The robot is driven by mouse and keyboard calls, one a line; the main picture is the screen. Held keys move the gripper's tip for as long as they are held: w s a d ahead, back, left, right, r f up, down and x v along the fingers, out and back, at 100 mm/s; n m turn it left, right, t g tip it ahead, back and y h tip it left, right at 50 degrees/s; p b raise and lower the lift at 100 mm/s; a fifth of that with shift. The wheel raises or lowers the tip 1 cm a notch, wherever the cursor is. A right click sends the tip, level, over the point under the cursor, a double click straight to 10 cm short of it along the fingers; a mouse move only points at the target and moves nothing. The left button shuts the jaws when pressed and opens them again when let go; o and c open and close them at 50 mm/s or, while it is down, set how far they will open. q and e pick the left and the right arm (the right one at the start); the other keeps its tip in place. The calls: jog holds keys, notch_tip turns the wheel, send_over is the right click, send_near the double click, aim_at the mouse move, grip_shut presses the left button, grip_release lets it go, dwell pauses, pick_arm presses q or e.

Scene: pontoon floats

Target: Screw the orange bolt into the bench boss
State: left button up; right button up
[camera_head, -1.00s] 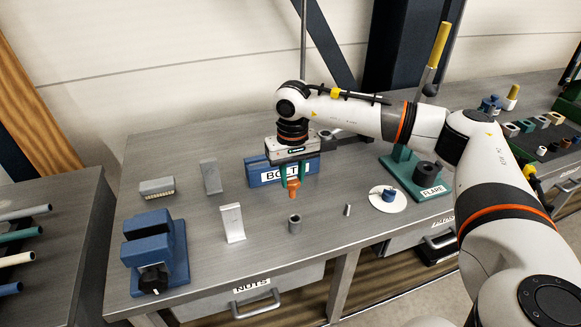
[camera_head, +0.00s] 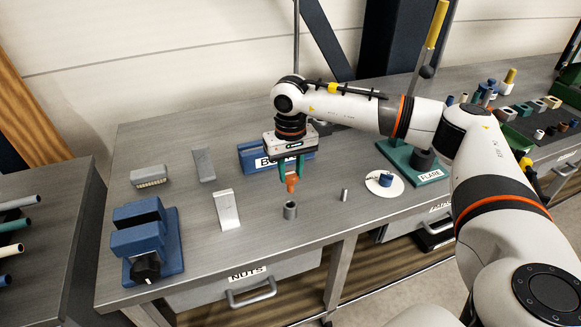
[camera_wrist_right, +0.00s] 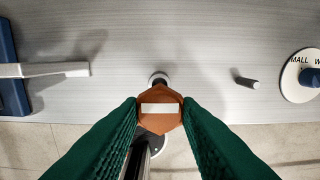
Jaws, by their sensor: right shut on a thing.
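The orange bolt (camera_head: 292,184) hangs upright, head up, in my right gripper (camera_head: 291,175), whose green fingers are shut on it. In the right wrist view the orange hex head (camera_wrist_right: 160,108), with a pale bar across its top, sits between the two green fingers. The bench boss appears to be the grey hollow cylinder (camera_head: 290,211) standing on the bench just below and nearer than the bolt. The bolt is apart from it in the head view. In the wrist view the head partly hides a round grey rim (camera_wrist_right: 158,77). My left gripper is not in view.
A blue BOLTS bin (camera_head: 250,160) stands behind the gripper. A pale upright plate (camera_head: 227,210) and a blue vise (camera_head: 145,243) are at left. A small pin (camera_head: 344,195), a white disc (camera_head: 396,188) and a green FLARE stand (camera_head: 432,176) are at right.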

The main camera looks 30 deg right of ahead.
aim_at(291, 175)
jog(key=shift+f+b, duration=0.9)
jog(key=shift+f, duration=0.6)
jog(key=shift+b, duration=0.35)
dwell(0.5)
jog(key=shift+f+b, duration=1.95)
jog(key=shift+f, duration=0.6)
jog(key=o, duration=1.2)
notch_tip(291, 175, up, 12)
jog(key=shift+r+b, duration=0.1)
jog(key=shift+b, duration=0.8)
